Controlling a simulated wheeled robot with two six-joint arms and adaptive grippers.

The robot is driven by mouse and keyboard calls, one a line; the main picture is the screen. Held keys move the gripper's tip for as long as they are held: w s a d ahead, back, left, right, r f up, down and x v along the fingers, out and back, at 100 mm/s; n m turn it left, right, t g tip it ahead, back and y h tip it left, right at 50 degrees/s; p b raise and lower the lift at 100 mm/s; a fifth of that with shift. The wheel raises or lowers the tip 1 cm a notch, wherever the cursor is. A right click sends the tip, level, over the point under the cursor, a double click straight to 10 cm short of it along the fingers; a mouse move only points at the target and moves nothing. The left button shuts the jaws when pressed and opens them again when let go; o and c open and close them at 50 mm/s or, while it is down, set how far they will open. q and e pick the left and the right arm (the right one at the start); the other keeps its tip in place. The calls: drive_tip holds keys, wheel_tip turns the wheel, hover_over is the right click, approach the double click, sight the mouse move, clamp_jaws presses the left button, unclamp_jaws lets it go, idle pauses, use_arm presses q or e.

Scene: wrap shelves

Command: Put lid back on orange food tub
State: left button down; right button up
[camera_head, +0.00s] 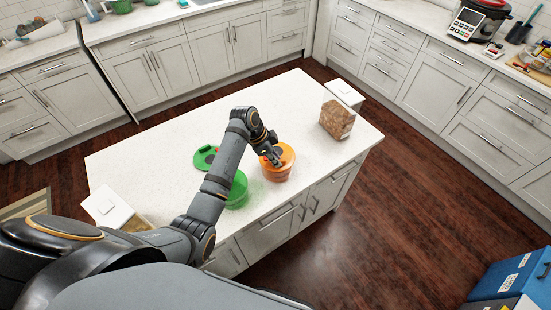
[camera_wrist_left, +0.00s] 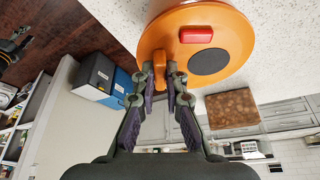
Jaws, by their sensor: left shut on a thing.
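My left gripper (camera_head: 275,157) is shut on the raised tab of the orange lid (camera_head: 288,153). The left wrist view shows the fingertips (camera_wrist_left: 172,80) at that tab, and the lid (camera_wrist_left: 235,35) with its red block and dark disc. The orange food tub (camera_head: 275,174) stands on the island, directly under the lid in the head view. The lid covers the tub's mouth, and I cannot tell whether it is seated or slightly above the rim.
A green tub (camera_head: 238,189) stands left of the orange one, partly behind my left arm. Its green lid (camera_head: 203,160) lies behind it on the white island top (camera_head: 270,103). Clear food containers stand at the right (camera_head: 337,121) and at the left front (camera_head: 108,207).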

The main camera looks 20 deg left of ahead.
use_arm(q)
drive_tip(key=c, duration=1.3)
unclamp_jaws()
drive_tip(key=o, duration=0.5)
drive_tip(key=shift+r, duration=0.1)
drive_tip(key=shift+r, duration=3.4)
clamp_jaws()
